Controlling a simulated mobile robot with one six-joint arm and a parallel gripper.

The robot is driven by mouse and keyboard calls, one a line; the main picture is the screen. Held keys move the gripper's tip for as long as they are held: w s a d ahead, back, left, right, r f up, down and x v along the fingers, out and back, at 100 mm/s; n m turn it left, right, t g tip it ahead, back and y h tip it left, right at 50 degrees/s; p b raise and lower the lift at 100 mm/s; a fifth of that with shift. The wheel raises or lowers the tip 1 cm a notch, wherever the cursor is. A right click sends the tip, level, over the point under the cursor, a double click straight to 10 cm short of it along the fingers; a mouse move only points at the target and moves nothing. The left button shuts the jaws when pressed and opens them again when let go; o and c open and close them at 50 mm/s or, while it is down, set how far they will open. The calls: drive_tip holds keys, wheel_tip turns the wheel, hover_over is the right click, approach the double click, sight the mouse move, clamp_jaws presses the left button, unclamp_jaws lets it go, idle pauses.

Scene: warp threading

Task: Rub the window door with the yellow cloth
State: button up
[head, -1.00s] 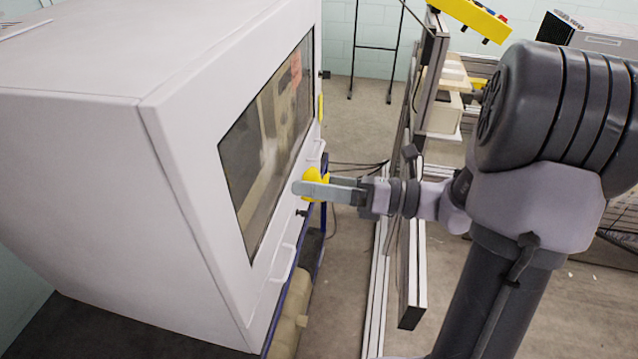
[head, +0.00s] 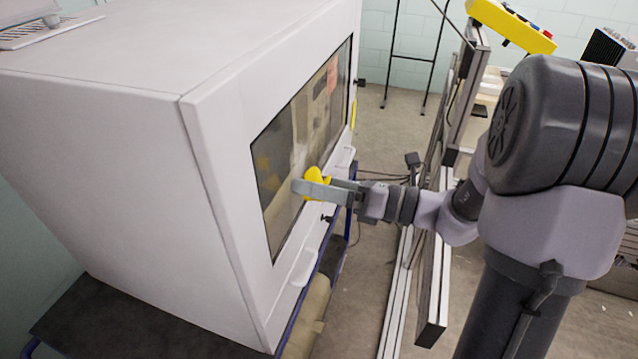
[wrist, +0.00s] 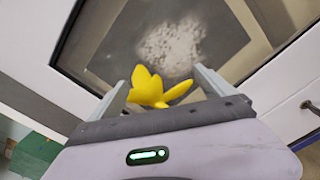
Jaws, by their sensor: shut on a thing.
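The white cabinet's window door (head: 308,130) has a dark glass pane in a white frame and stands left of my gripper in the head view. My gripper (head: 303,188) is shut on the yellow cloth (head: 317,181) and points left, at the pane's lower part. In the wrist view the bunched cloth (wrist: 154,88) sticks out between the two fingers, with the window pane (wrist: 110,45) beyond it. A whitish speckled patch (wrist: 172,45) shows on the pane ahead of the cloth. I cannot tell whether the cloth touches the glass.
White handles (head: 304,268) stick out along the door's lower edge. A metal profile frame (head: 436,270) stands close to the right, beneath my arm. A yellow control box (head: 512,25) is at the upper right. The cabinet rests on a dark stand (head: 120,325).

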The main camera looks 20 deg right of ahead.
sight(308, 173)
drive_tip(key=shift+p+x, duration=0.3)
drive_tip(key=shift+x, duration=0.6)
